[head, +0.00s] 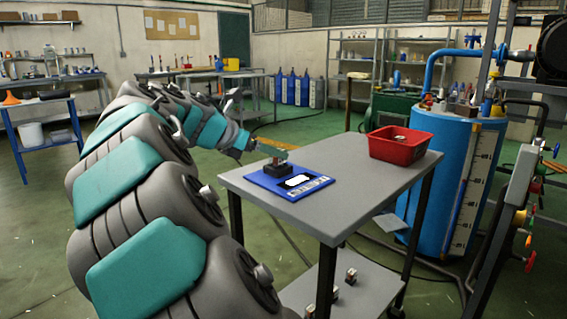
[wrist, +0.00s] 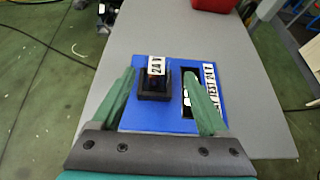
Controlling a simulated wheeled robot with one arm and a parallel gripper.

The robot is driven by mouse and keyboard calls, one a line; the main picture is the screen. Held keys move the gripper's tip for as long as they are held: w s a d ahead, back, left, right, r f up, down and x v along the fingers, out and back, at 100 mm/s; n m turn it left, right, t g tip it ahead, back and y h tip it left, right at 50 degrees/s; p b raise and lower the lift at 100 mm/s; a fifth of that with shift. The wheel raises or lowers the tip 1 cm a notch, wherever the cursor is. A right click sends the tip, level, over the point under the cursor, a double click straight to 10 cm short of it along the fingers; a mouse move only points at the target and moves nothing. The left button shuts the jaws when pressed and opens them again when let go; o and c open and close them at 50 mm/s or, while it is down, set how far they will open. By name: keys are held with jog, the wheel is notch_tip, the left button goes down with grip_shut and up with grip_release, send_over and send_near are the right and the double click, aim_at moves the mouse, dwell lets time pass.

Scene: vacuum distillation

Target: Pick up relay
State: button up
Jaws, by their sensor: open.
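The relay (wrist: 157,66) is a small dark block with a white "24 V" label. It sits upright in a black socket (wrist: 155,94) on a blue test board (wrist: 145,122). My gripper (wrist: 160,76) is open. Its two green fingers lie on either side of the relay in the wrist view, with gaps visible on both sides.
The board lies on a grey table (head: 345,160). A red bin (head: 400,148) with a small item inside stands at the table's back right. Several small blocks (head: 350,276) rest on the lower shelf. A blue tank (head: 455,185) stands right of the table.

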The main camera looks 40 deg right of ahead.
jog(key=x, duration=0.7)
jog(key=shift+w+d, duration=0.15)
jog(key=shift+w, duration=0.15)
jog(key=shift+c, duration=0.2)
grip_shut()
